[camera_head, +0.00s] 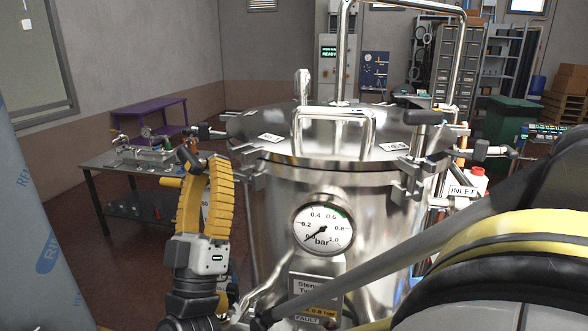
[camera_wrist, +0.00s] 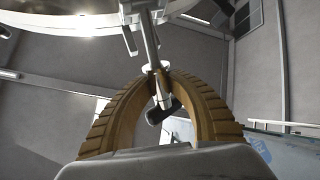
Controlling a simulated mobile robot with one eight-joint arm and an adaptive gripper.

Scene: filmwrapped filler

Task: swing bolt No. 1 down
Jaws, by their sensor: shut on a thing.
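A shiny steel vessel (camera_head: 330,185) with a lid (camera_head: 290,125) stands in front of me. My gripper (camera_head: 203,163) is at the lid's left front edge, its yellow ribbed fingers pointing up. In the wrist view the fingertips (camera_wrist: 160,76) are closed around the metal rod (camera_wrist: 150,42) of a swing bolt, with its black knob (camera_wrist: 163,112) between the fingers. In the head view a black knob (camera_head: 188,156) shows beside the fingers; most of the rod is hidden. A small label (camera_head: 270,138) on the lid is near this bolt; its number is too small to read surely.
Another bolt (camera_head: 208,131) sticks out left behind my gripper, and one (camera_head: 490,151) sticks out right. A bolt with a black knob (camera_head: 422,117) stands upright at the right front. A pressure gauge (camera_head: 323,228) is on the vessel's front. A metal table (camera_head: 125,205) stands left.

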